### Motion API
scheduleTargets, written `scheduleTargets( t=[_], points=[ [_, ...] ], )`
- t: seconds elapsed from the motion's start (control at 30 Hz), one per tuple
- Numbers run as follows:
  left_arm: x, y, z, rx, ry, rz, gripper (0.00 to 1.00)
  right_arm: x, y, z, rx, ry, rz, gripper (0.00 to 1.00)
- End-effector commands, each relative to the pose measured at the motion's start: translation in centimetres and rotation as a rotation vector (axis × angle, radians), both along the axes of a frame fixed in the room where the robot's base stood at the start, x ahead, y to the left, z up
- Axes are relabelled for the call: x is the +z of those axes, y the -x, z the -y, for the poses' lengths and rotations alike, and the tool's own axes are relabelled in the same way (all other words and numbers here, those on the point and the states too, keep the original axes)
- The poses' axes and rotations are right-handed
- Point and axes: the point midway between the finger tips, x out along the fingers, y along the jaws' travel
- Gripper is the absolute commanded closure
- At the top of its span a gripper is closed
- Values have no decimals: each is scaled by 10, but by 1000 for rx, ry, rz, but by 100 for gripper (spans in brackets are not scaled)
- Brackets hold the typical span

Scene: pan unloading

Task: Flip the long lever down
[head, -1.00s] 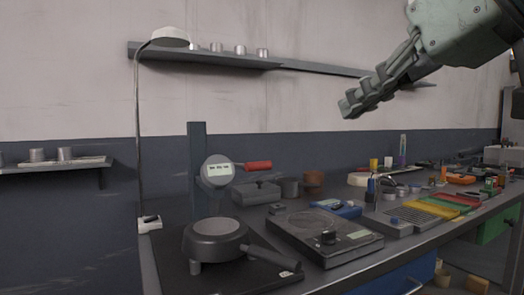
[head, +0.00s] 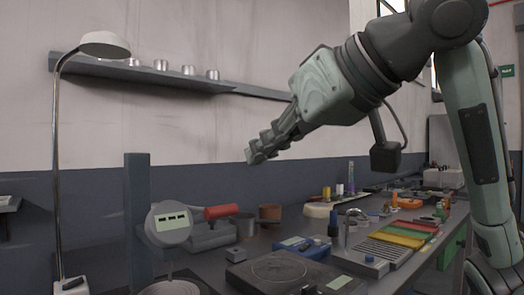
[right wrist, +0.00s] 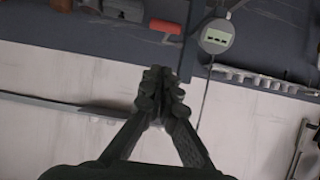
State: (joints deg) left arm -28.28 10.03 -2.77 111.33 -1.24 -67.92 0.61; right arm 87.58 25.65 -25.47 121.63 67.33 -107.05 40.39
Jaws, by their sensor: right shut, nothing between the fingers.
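The long lever with its red grip (head: 224,211) points out to the right from a round grey head with a small display (head: 168,222). A dark upright post (head: 140,215) stands behind that head. The lever looks roughly level, tilted slightly up at its free end. In the right wrist view the red grip (right wrist: 165,26) and the head (right wrist: 216,38) appear near the top edge. My right gripper (head: 252,156) is shut and empty, above the lever and apart from it. Its closed fingers (right wrist: 158,80) show in the right wrist view. My left gripper is out of view.
A white lamp (head: 104,45) on a thin pole stands left of the post. A wall shelf (head: 150,77) with several small metal cups runs behind. A dark flat plate device (head: 280,271), a blue device (head: 302,247) and coloured trays (head: 398,238) crowd the bench to the right.

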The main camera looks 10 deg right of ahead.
Motion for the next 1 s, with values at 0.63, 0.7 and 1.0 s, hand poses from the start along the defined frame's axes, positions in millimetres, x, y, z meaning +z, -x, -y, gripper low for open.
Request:
scheduleTargets(
  t=[0.63, 0.7, 1.0],
  points=[
    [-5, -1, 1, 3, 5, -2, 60, -67, -59, -39, -1, 0, -1, 100],
    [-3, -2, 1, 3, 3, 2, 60, -69, -59, -39, -1, 0, -1, 100],
    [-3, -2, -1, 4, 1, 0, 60, -69, -59, -39, -1, 0, 0, 100]
  ],
)
